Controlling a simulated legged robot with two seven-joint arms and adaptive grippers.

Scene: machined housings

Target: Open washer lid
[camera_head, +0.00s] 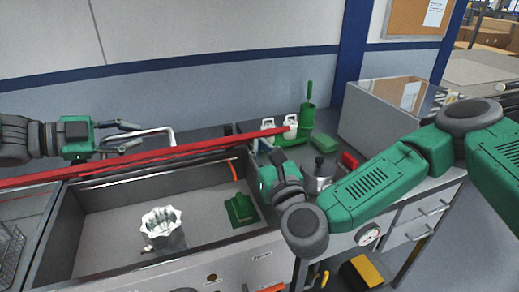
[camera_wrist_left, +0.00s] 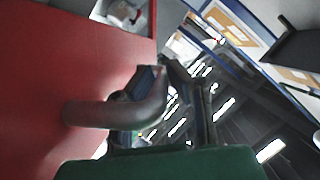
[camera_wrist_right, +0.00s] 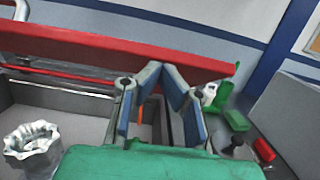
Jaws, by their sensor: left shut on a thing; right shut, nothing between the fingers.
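The washer's red lid (camera_head: 160,158) stands raised over the grey basin (camera_head: 110,208), seen nearly edge-on in the head view. Its silver handle (camera_head: 160,130) is on the upper side near the left. My left gripper (camera_head: 136,134) is shut on this handle; in the left wrist view the gripper (camera_wrist_left: 160,78) has the curved handle (camera_wrist_left: 95,112) between its fingers, beside the red lid face (camera_wrist_left: 55,70). My right gripper (camera_wrist_right: 162,74) is shut and empty, its fingertips close to the lid's lower edge (camera_wrist_right: 110,52); contact is unclear.
Inside the basin are a white fluted housing (camera_head: 162,222) and a green part (camera_head: 241,210). A wall stands behind.

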